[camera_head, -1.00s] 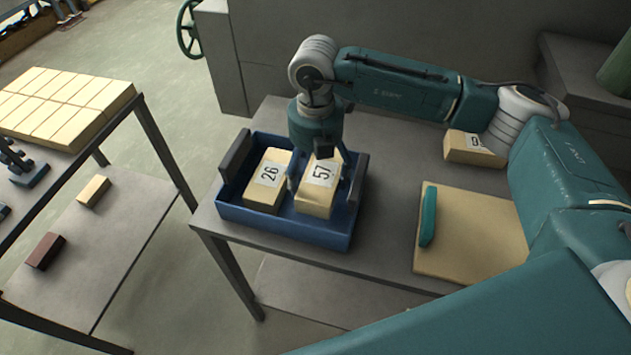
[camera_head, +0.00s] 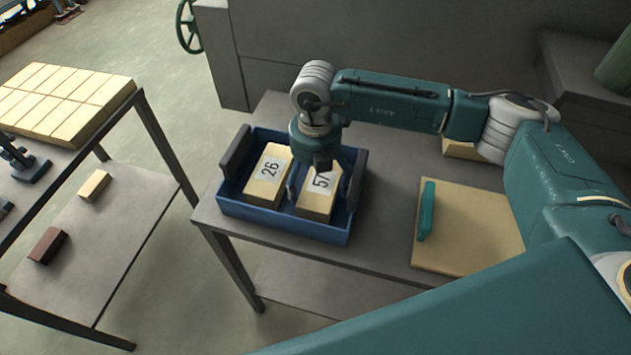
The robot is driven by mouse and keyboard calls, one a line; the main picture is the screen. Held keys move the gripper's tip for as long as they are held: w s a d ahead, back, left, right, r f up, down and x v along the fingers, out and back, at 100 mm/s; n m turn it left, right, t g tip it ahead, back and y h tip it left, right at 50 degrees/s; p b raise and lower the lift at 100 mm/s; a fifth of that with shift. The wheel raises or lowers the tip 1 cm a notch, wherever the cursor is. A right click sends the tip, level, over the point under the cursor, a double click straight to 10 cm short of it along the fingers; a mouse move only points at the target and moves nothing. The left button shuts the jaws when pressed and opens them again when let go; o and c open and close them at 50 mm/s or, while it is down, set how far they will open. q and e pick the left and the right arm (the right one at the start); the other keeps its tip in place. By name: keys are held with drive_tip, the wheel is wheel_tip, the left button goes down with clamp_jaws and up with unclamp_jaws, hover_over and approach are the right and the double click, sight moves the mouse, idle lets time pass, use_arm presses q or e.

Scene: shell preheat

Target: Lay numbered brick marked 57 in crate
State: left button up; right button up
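The numbered brick marked 57 (camera_head: 316,203) is a cream block with a white label, inside the right part of the blue crate (camera_head: 285,228). My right gripper (camera_head: 319,186) points down over it, with its fingers at the brick's sides, shut on it. The gripper's body covers the brick's far end and part of the label. I cannot tell whether the brick touches the crate floor. A brick marked 26 (camera_head: 266,181) lies beside it on the left in the crate.
The crate has raised dark end handles (camera_head: 235,151) and stands on a grey table (camera_head: 385,185). A tan board (camera_head: 470,232) with a teal bar (camera_head: 426,211) lies to the right. Another brick (camera_head: 460,150) is partly behind my arm. A brick-stacked table (camera_head: 65,100) stands left.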

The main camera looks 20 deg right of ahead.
sight(315, 180)
drive_tip(key=shift+r, duration=0.2)
drive_tip(key=shift+w+r, duration=0.1)
drive_tip(key=shift+r, duration=0.15)
wheel_tip(315, 180, up, 11)
drive_tip(key=b, duration=0.4)
drive_tip(key=shift+r, duration=0.2)
